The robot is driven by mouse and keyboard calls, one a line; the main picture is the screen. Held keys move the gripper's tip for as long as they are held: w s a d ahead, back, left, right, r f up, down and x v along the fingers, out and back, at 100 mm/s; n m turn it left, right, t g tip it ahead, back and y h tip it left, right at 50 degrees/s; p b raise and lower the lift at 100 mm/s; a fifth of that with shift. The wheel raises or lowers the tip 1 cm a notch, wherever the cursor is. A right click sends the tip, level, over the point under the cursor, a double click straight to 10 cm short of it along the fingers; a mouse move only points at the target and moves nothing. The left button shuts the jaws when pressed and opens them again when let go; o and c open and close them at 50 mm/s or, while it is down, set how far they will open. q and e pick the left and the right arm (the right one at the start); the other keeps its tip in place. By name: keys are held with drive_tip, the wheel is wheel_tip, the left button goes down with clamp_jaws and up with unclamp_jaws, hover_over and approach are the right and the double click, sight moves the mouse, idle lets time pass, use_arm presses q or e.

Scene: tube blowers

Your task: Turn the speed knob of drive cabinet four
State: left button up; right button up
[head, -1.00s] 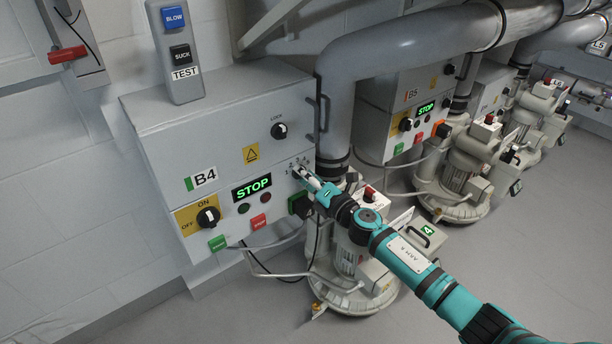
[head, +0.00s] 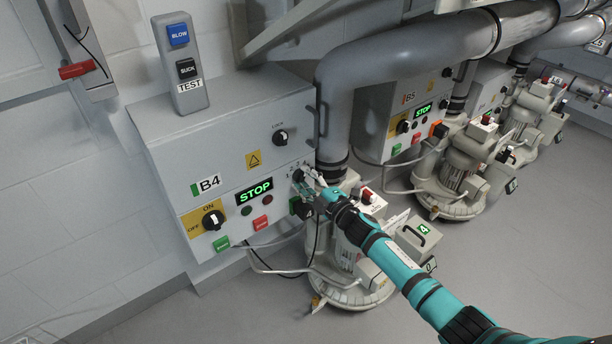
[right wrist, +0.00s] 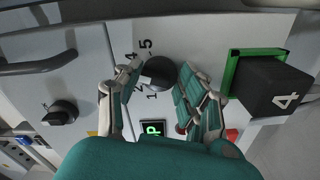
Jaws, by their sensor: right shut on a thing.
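Drive cabinet four is the grey box labelled B4 (head: 210,185) at the left of the head view. Its speed knob (head: 298,176) is a small black dial with a number scale, low at the cabinet's right end. My right gripper (head: 308,185) is at this knob and partly covers it. In the right wrist view its fingers (right wrist: 158,80) are on both sides of the round black knob (right wrist: 160,71), shut on it. Numbers 1 to 5 show around the knob; where its pointer stands is hard to tell. My left gripper is not in view.
The cabinet also carries a lit green STOP display (head: 254,191), an ON/OFF switch (head: 213,219), a lock knob (head: 280,137) and a red button (head: 261,223). A black block marked 4 (right wrist: 275,88) in a green frame sits close beside the fingers. A blower (head: 350,280) stands below.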

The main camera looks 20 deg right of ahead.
drive_tip(key=m+p, duration=0.1)
drive_tip(key=m, duration=0.1)
drive_tip(key=m+p, duration=0.1)
drive_tip(key=m, duration=0.2)
drive_tip(key=r+m+p, duration=0.1)
drive_tip(key=m, duration=0.2)
drive_tip(key=shift+w+d, duration=0.2)
drive_tip(key=shift+d, duration=0.05)
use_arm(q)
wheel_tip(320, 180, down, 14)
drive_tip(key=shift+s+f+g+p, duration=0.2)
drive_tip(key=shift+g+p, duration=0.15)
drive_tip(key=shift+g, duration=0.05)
use_arm(e)
drive_tip(key=shift+d+f+m, duration=0.1)
drive_tip(key=shift+f+m, duration=0.1)
drive_tip(key=shift+m, duration=0.9)
drive_tip(key=o, duration=1)
drive_tip(key=shift+d+f, duration=0.1)
drive_tip(key=shift+c, duration=0.2)
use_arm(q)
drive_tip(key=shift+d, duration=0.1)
use_arm(e)
drive_tip(key=shift+f, duration=0.15)
drive_tip(key=shift+s+a+f, duration=0.1)
drive_tip(key=shift+s+a, duration=0.05)
drive_tip(key=shift+a, duration=0.05)
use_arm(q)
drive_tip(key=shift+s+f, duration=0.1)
